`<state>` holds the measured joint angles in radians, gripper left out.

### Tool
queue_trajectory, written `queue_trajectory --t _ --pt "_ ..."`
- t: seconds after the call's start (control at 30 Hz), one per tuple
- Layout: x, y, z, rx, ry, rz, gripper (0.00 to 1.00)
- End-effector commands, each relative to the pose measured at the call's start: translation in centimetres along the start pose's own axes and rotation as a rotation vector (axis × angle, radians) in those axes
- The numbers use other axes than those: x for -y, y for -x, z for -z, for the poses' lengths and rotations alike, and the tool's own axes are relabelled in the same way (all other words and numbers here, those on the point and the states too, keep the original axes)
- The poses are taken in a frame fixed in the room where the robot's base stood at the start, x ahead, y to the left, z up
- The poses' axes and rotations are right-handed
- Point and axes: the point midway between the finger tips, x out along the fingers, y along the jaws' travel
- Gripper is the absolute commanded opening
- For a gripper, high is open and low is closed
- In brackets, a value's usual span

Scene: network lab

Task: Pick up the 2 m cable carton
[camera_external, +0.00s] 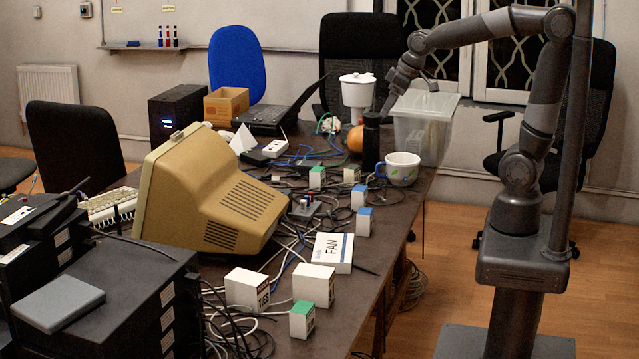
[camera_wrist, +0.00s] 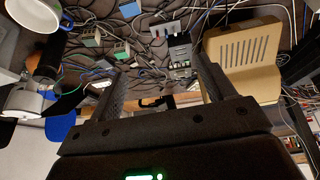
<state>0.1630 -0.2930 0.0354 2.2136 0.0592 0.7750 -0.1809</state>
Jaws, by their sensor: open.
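Several small white cartons stand on the desk, some with coloured tops: a green-topped one (camera_external: 317,178), a blue-topped one (camera_external: 359,197), another blue-topped one (camera_external: 364,222) and a green-topped one (camera_external: 302,320) at the near end. Two larger white cartons (camera_external: 247,290) (camera_external: 314,286) stand near it. I cannot read which carton is marked 2 m. My gripper (camera_external: 385,112) is over the desk's far right part, apart from these cartons.
A beige monitor (camera_external: 205,195) fills the desk's middle. A flat FAN box (camera_external: 333,252), a white mug (camera_external: 400,168), an orange ball (camera_external: 355,139) and a clear bin (camera_external: 424,125) stand nearby. Loose cables (camera_external: 290,255) run among the cartons. Black equipment (camera_external: 110,300) is at the near left.

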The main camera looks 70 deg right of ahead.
Motion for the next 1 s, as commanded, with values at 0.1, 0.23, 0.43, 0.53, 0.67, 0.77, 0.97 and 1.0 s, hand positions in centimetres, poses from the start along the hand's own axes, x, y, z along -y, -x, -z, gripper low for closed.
queue_trajectory --t 0.1,0.23,0.43,0.53,0.67,0.77,0.97,1.0 --pt "-1.9 -2.9 3.0 0.016 -0.002 -0.001 0.75" --pt "-4.0 -6.2 5.8 0.025 0.001 0.000 0.75" --pt "-7.8 -12.1 9.3 0.039 -0.002 0.005 0.75" --pt "-10.0 -15.4 10.5 0.045 -0.005 0.008 0.75" --pt "-12.9 -20.0 11.6 0.051 -0.012 0.012 0.75" --pt "-15.2 -23.6 12.1 0.054 -0.019 0.015 0.75" --pt "-18.8 -29.3 12.0 0.056 -0.031 0.020 0.75" --pt "-19.3 -30.0 12.0 0.055 -0.034 0.020 0.75"
